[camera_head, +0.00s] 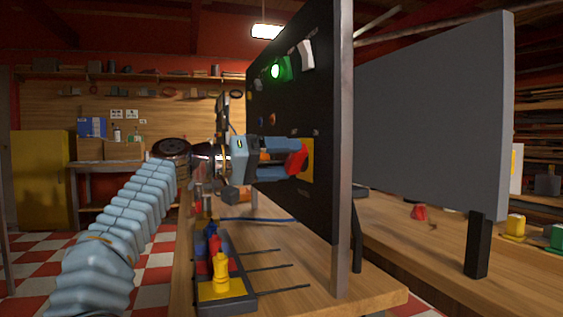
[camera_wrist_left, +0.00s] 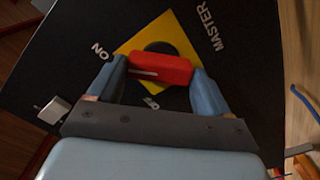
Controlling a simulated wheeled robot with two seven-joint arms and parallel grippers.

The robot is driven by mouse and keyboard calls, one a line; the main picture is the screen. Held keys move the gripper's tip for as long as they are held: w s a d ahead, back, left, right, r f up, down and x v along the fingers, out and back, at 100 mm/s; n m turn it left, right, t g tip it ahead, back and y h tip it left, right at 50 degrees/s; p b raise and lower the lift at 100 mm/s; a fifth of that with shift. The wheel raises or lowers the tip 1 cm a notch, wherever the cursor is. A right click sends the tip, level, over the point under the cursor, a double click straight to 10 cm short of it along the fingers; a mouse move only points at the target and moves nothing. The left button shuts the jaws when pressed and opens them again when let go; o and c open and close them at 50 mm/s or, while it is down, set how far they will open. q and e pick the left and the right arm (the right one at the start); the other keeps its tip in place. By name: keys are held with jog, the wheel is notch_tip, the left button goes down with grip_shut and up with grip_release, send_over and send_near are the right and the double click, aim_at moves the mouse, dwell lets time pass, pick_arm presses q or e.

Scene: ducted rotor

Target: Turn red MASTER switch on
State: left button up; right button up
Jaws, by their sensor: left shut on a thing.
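The red MASTER switch (camera_head: 296,161) sits on a yellow plate (camera_head: 308,158) low on the upright black panel (camera_head: 285,110). In the left wrist view the red handle (camera_wrist_left: 161,69) lies between the fingers, across the yellow plate (camera_wrist_left: 180,37), with ON marked at its left, OFF below it and MASTER at the upper right. The handle is slightly tilted, its left end towards the ON side. My left gripper (camera_head: 290,160) is shut on this handle; it also shows in the left wrist view (camera_wrist_left: 160,82). My right gripper is not in view.
A green lit lamp (camera_head: 276,71) and a white switch (camera_head: 307,54) are higher on the panel. A tray with a yellow piece (camera_head: 221,270) stands on the wooden bench (camera_head: 330,305) below. A grey board (camera_head: 435,120) stands to the right.

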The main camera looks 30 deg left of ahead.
pick_arm(q)
jog(key=shift+f, duration=0.1)
jog(key=o, duration=1)
jog(key=shift+s+a, duration=0.1)
jog(key=v, duration=1.3)
jog(key=shift+s+a, duration=0.15)
jog(key=shift+s, duration=0.1)
